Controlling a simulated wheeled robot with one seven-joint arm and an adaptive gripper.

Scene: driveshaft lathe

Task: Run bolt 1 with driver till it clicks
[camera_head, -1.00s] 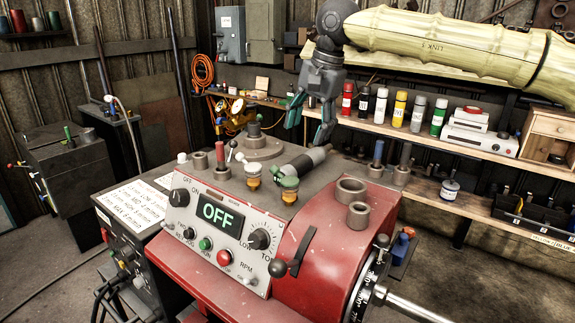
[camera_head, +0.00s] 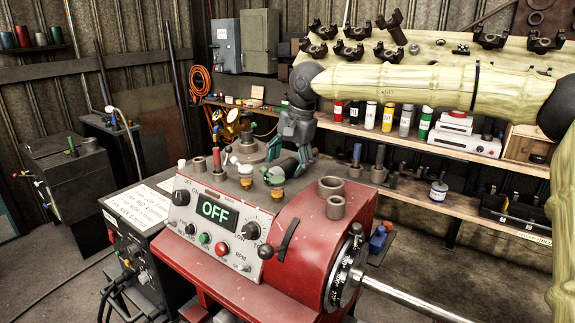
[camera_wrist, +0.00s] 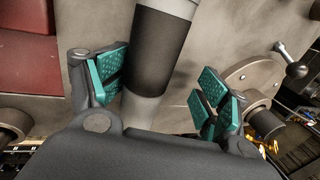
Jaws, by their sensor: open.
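The driver, a grey cylinder with a black grip band (camera_wrist: 158,48), lies on the headstock top in the wrist view. In the head view it (camera_head: 287,168) is partly covered by my gripper (camera_head: 304,160). My gripper also shows in the wrist view (camera_wrist: 160,86), with its teal-padded fingers open on either side of the driver's grip. Gaps show between the pads and the driver, so it is not clamped. I cannot pick out bolt 1 in these frames.
The red lathe headstock (camera_head: 310,235) carries a control panel reading OFF (camera_head: 213,211). Several upright sockets and two amber-based oilers stand near the driver. A lever with a ball knob (camera_wrist: 290,60) is right of my gripper. A shelf (camera_head: 400,135) with cans is behind.

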